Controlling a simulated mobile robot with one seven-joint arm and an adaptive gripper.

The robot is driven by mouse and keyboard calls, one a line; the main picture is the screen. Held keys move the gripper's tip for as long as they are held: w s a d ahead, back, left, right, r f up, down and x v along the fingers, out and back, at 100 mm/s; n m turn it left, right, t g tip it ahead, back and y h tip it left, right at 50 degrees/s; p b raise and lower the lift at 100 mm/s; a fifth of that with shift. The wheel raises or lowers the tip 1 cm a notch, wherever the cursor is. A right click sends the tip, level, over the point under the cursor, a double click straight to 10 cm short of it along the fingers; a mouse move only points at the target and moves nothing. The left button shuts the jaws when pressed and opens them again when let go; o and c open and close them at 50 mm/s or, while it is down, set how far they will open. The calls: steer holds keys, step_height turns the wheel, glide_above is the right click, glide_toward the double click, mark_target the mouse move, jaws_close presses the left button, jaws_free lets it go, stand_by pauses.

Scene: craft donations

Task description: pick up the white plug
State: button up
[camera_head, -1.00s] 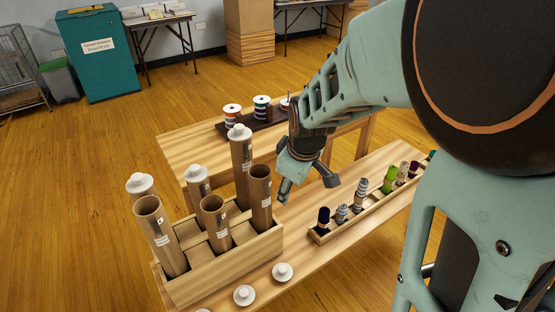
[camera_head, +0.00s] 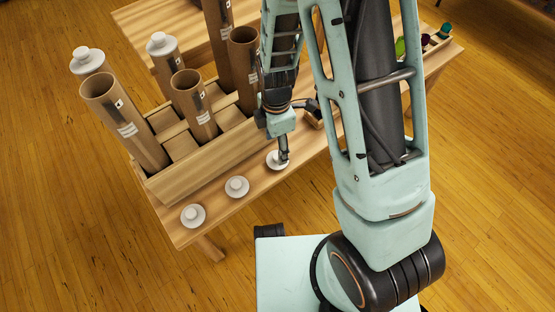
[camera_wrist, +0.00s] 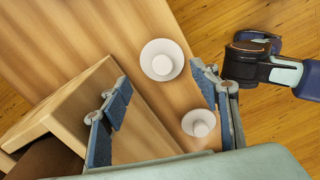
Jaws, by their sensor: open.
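Three white plugs lie in a row on the wooden bench in the head view: a left one (camera_head: 193,216), a middle one (camera_head: 237,187) and a right one (camera_head: 273,160). Each is a round flange with a raised knob. My gripper (camera_wrist: 161,82) is open and empty. In the head view one finger overlaps the right plug and partly hides it; contact cannot be told. In the wrist view, a larger-looking plug (camera_wrist: 162,60) shows between and beyond the fingertips, and another plug (camera_wrist: 198,123) lies close beside the right finger.
A wooden crate (camera_head: 190,178) with several cardboard tubes (camera_head: 125,122) stands just behind the plugs; some tubes wear white caps (camera_head: 160,43). A rack with small coloured items (camera_head: 428,41) is at the right, partly behind my arm. The bench's front edge is close to the plugs.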

steer(key=f, duration=0.2)
steer(key=f+b, duration=0.2)
steer(key=f, duration=0.1)
steer(key=shift+s+d+f, duration=0.1)
steer(key=shift+d+f, duration=0.2)
steer(key=shift+f, duration=0.05)
steer(key=c, duration=0.5)
